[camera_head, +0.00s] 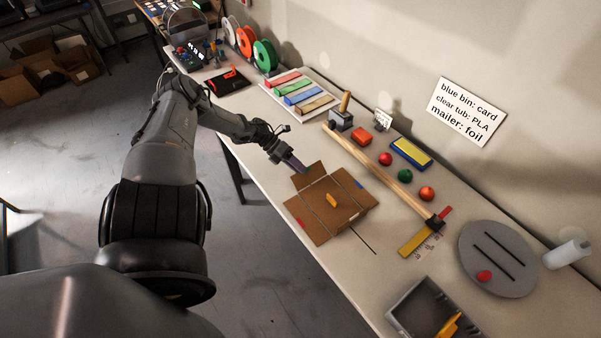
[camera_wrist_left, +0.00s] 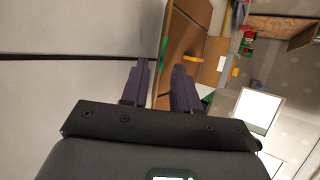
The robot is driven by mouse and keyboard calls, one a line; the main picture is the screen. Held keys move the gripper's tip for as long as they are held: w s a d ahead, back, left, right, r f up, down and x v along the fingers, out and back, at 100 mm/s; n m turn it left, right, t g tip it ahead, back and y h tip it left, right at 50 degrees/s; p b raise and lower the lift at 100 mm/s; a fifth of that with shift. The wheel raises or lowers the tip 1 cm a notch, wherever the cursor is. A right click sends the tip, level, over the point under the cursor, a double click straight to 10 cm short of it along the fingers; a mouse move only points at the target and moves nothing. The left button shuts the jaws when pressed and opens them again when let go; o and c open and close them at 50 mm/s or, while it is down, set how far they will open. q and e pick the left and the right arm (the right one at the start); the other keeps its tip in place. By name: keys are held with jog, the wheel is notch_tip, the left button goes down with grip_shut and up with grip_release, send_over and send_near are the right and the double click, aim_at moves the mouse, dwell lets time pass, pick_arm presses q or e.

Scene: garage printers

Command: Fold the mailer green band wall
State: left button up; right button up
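The mailer (camera_head: 322,214) is a brown cardboard blank lying mostly flat on the bench, with dark crease lines, a red mark on its left panel and a blue mark on its right panel. A yellow piece (camera_head: 331,200) sits at its middle. The far-left panel (camera_head: 308,176) lies by my left gripper (camera_head: 297,164). In the left wrist view, my left gripper (camera_wrist_left: 162,78) has its fingers apart, with the cardboard edge showing in the gap. I cannot tell whether they touch. A green patch (camera_wrist_left: 207,97) shows beside the right finger. My right gripper is not in view.
A long wooden bar (camera_head: 380,175) lies behind the mailer. Red and green balls, a yellow-blue block (camera_head: 411,153) and a grey disc (camera_head: 498,258) are to its right. A grey bin (camera_head: 408,302) stands at the front right.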

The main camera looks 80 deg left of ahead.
pick_arm(q)
jog(key=shift+x, duration=0.95)
jog(key=shift+r, duration=0.1)
grip_shut()
jog(key=shift+b, duration=0.35)
